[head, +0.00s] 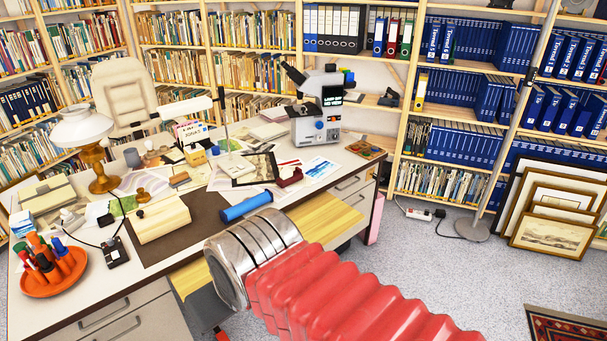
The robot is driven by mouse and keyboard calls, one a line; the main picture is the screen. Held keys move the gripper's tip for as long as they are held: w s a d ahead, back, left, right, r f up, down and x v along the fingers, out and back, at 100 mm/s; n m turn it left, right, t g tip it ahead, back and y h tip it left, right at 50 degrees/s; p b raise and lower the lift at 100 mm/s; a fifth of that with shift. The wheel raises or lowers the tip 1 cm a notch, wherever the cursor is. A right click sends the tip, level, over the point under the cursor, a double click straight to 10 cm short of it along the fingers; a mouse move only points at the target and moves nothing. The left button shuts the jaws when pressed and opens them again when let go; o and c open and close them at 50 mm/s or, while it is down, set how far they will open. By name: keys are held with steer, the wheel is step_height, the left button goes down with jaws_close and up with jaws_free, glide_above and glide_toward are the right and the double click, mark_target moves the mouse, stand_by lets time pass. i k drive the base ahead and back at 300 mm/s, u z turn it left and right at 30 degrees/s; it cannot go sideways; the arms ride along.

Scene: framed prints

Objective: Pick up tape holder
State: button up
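A small dark red object that looks like a tape holder (289,177) lies on the desk (215,212) in the head view. It sits near the desk's front edge, right of a framed print and above a blue cylinder. My arm's red bellows and metal collar reach in from the lower right, in front of the desk and apart from the red object. The fingers of my gripper do not show.
A framed print (255,168), a blue cylinder (246,206) and a microscope (318,108) surround the red object. A wooden box (160,218), a lamp (88,140) and an orange pen tray (52,285) stand left. Framed pictures (552,233) lean at right.

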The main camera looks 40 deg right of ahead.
mark_target(287, 177)
steer(key=u, duration=0.1)
steer(key=i, duration=0.85)
steer(key=u, duration=0.5)
